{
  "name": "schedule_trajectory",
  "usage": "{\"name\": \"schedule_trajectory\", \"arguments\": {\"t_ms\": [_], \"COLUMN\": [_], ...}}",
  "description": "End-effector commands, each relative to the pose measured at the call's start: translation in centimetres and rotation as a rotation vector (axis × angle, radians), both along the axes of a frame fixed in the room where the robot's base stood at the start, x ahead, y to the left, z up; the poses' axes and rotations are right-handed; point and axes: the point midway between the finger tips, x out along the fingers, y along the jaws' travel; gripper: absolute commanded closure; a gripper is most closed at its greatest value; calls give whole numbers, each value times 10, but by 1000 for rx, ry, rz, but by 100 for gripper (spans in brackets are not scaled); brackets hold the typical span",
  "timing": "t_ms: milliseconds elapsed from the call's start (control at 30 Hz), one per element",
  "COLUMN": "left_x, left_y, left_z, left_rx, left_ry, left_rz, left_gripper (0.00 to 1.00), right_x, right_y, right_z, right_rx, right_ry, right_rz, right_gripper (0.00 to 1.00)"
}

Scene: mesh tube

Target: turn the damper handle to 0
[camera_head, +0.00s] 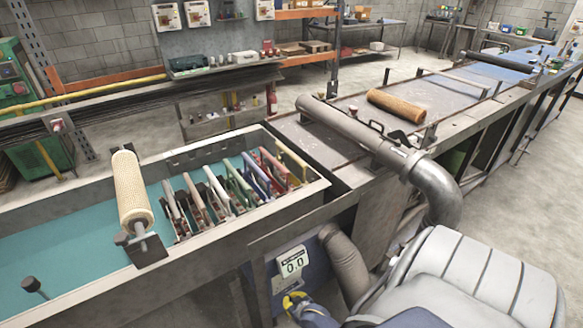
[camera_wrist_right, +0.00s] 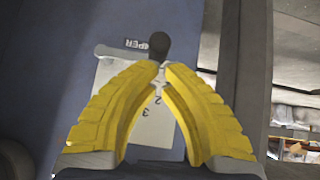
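The damper handle shows in the right wrist view as a dark rounded knob (camera_wrist_right: 158,44) above a pale scale plate (camera_wrist_right: 150,125) with numbers such as 2 and 3 on it. My right gripper (camera_wrist_right: 162,68) has its yellow fingers drawn together, tips close about the handle just below the knob; the fingers hide its stem and part of the scale. The handle cannot be made out there. My left gripper is not in view.
A fat ribbed hose (camera_head: 345,262) hangs right of the display. A large grey pipe (camera_head: 350,132) crosses above the bench. A teal-lined trough (camera_head: 75,240) with a mesh roller (camera_head: 130,188) and several coloured clamps (camera_head: 235,190) lies to the left.

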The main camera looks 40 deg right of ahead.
Motion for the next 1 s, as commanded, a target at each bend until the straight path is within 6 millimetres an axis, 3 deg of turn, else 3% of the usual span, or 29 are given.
{"name": "schedule_trajectory", "arguments": {"t_ms": [367, 633, 1000], "left_x": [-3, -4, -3], "left_y": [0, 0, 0], "left_z": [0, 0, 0], "left_rx": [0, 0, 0], "left_ry": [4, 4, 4], "left_rz": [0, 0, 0], "left_gripper": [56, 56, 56], "right_x": [2, 8, -33], "right_y": [3, 15, 30], "right_z": [14, 46, 84], "right_rx": [-1, 1, 1], "right_ry": [-1, -4, -2], "right_rz": [4, 15, 13], "right_gripper": [100, 100, 100]}}
